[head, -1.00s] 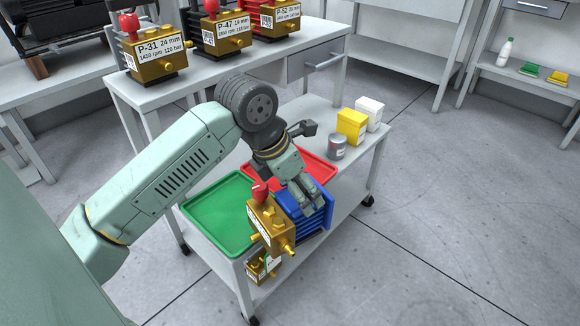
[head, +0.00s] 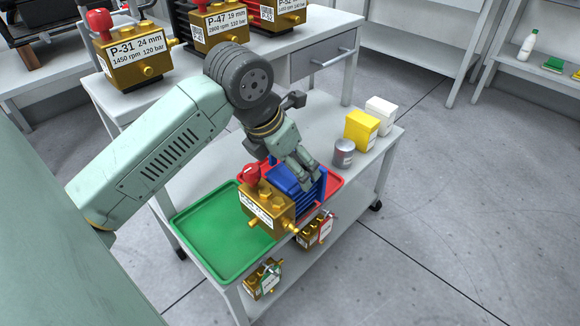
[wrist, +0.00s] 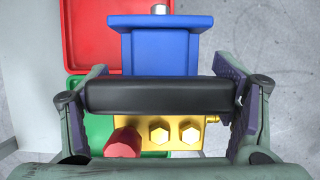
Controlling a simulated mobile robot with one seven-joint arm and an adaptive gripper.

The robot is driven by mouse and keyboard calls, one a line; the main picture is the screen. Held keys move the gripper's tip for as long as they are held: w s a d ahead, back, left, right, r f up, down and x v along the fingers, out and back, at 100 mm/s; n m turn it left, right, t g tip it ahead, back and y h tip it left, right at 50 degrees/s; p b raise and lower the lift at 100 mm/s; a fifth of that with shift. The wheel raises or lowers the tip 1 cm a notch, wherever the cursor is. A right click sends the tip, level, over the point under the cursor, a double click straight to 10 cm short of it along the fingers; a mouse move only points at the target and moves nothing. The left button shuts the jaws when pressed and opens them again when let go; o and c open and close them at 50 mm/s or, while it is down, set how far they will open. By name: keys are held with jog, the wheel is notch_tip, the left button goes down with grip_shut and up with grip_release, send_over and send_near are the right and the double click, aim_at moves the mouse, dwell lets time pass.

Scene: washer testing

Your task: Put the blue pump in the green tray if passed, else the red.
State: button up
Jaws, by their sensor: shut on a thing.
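The blue pump (head: 318,189) has a blue finned body, a gold front block and a red knob. My gripper (head: 300,170) is shut on it; the wrist view shows the fingers (wrist: 160,97) at the ends of its black handle. The pump hangs over the cart where the two trays meet, hiding parts of both. The green tray (head: 205,232) is at the left front and its visible part is empty. The red tray (head: 331,183) is behind and right of the pump. The pump's front label is too small to read.
A grey can (head: 344,153), a yellow box (head: 360,131) and a white box (head: 381,113) stand at the cart's right end. Two gold-fronted pumps sit below, one with a green tag (head: 264,278), one with a red tag (head: 325,229). Several pumps stand on the bench behind.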

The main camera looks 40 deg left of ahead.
jog(key=w+a+f, duration=0.4)
jog(key=w+a, duration=0.5)
jog(key=w, duration=0.2)
jog(key=shift+w+a+f, duration=0.15)
jog(key=shift+a+f, duration=0.05)
jog(key=shift+a, duration=0.05)
dwell(0.4)
jog(key=o, duration=2)
jog(key=shift+f, duration=0.25)
jog(key=shift+c, duration=0.2)
jog(key=p+v, duration=0.1)
jog(key=v, duration=1.1)
